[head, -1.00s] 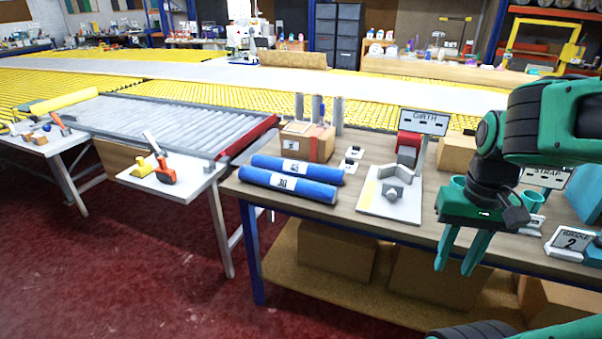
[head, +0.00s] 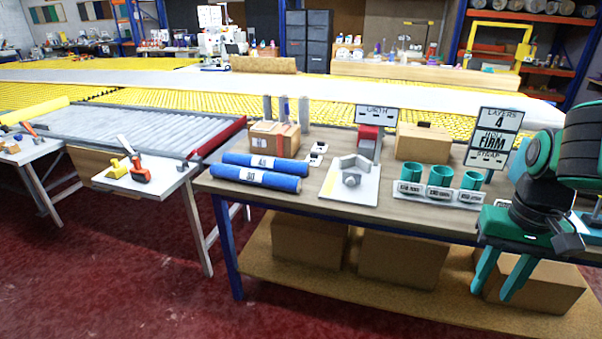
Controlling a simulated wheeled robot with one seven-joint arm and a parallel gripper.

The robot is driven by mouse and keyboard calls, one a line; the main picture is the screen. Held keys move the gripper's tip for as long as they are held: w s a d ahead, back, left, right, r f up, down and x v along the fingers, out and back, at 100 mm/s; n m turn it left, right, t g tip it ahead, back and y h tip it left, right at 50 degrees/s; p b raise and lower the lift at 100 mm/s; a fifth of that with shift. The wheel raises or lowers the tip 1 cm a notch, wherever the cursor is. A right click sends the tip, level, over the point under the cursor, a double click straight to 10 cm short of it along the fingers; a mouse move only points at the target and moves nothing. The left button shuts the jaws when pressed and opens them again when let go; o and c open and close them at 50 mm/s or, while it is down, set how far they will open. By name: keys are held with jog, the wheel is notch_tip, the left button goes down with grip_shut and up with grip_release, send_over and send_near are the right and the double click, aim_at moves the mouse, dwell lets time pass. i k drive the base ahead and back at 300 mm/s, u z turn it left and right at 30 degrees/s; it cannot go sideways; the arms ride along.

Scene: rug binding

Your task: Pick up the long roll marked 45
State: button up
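Two long blue rolls with white labels lie side by side at the left end of the wooden workbench. The rear roll (head: 290,166) has a small label that seems to read 45. The front roll (head: 225,173) has a label that looks like 30 or 80, too small to be sure. My gripper (head: 491,292) hangs at the right, in front of the bench edge, with its two green fingers apart and empty. It is well to the right of both rolls and not touching them.
The workbench (head: 400,206) also holds a cardboard box (head: 263,141), upright grey tubes, a white board (head: 337,193) with a grey fixture, and green cups (head: 440,174) near signs. A side table (head: 165,183) with tools stands left. Red floor in front is clear.

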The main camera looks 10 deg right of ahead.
aim_at(270, 164)
jog(key=z, duration=0.35)
jog(key=k, duration=0.8)
jog(key=u, duration=0.15)
jog(key=i, duration=0.8)
jog(key=u, duration=0.55)
jog(key=i, duration=0.95)
jog(key=z, duration=0.65)
jog(key=i, duration=0.6)
jog(key=z, duration=0.45)
